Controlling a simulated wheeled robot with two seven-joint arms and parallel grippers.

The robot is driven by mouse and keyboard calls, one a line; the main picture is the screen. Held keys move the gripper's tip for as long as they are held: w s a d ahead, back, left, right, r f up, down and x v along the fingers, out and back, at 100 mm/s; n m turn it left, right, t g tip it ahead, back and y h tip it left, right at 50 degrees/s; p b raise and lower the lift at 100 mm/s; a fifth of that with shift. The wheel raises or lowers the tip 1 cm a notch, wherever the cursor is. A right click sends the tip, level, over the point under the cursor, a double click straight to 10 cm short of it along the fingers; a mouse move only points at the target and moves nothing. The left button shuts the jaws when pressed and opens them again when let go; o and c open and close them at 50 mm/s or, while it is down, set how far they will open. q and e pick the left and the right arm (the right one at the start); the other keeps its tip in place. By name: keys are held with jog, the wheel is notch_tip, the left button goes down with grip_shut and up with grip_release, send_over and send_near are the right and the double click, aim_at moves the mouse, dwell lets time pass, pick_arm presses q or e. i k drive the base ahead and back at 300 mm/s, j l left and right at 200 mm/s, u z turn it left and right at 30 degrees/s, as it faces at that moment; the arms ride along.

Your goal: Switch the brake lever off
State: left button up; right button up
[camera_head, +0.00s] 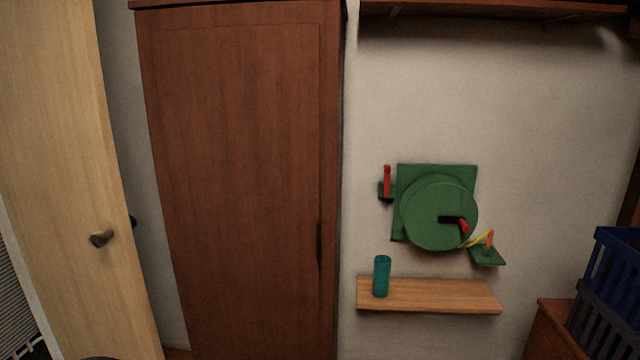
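A green device (437,212) with a round disc is mounted on the wall, right of centre. A red lever (387,180) stands upright on a dark block at its left side; which lever is the brake I cannot tell. A second red-tipped handle (463,226) with a black arm sits on the disc's face. A small orange lever (490,238) stands on a green plate at the lower right, with a yellow cord beside it. Neither of my grippers is in view.
A wooden shelf (430,296) below the device holds a teal cylinder (381,277). A tall brown cabinet (240,180) stands to the left, and a light wooden door (75,170) at far left. Blue crates (608,290) sit on a brown cabinet at the lower right.

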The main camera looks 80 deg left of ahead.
aim_at(386, 182)
jog(key=u, duration=2.2)
jog(key=i+l, duration=0.25)
jog(key=i, duration=0.2)
jog(key=i+l+z, duration=0.1)
jog(key=i, duration=0.35)
jog(key=i+l, duration=0.3)
jog(key=i, duration=0.15)
jog(key=i+l+z, duration=0.1)
jog(key=i, duration=0.35)
jog(key=i+l+z, duration=0.1)
jog(key=i+l, duration=0.15)
jog(key=i, duration=0.2)
